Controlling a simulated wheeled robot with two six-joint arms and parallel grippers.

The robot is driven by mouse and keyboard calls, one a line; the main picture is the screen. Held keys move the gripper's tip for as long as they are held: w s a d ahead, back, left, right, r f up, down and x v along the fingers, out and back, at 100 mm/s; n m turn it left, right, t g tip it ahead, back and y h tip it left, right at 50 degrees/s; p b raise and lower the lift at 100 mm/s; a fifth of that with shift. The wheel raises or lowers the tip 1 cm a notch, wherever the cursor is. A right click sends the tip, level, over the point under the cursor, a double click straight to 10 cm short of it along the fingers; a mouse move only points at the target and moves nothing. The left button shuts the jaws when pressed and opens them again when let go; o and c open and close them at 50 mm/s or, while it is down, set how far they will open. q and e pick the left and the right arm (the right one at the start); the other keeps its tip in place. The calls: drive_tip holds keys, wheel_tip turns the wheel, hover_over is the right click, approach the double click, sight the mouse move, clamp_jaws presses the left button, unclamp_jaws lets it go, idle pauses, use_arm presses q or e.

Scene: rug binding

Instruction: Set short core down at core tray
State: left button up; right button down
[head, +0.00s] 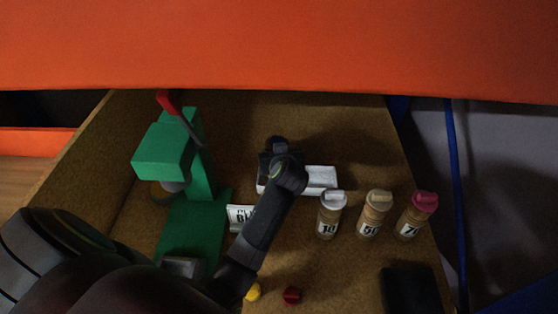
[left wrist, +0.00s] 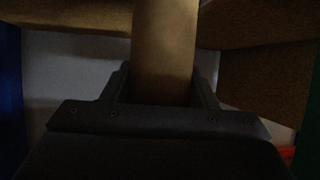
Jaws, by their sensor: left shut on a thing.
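The short core (left wrist: 165,40) shows in the left wrist view as a plain tan cylinder standing between the fingers. My left gripper (left wrist: 163,88) is shut on it, one finger on each side. In the head view my left gripper (head: 277,148) is over the back middle of the brown surface, and my arm hides the core. A low white piece (head: 320,178) lies right beside and partly under the gripper there; I cannot tell if it is the core tray. The contact between core and surface is not visible. My right gripper is not seen.
A green press (head: 165,150) with a red-tipped lever stands left. Labelled bottles (head: 331,215) (head: 374,213) (head: 416,216) stand right of my arm. A small label card (head: 240,217), yellow (head: 253,292) and red (head: 292,295) pieces and a black object (head: 410,290) lie nearer.

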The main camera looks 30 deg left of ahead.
use_arm(q)
drive_tip(key=shift+f, duration=1.65)
drive_tip(key=shift+f, duration=0.15)
drive_tip(key=o, duration=1.1)
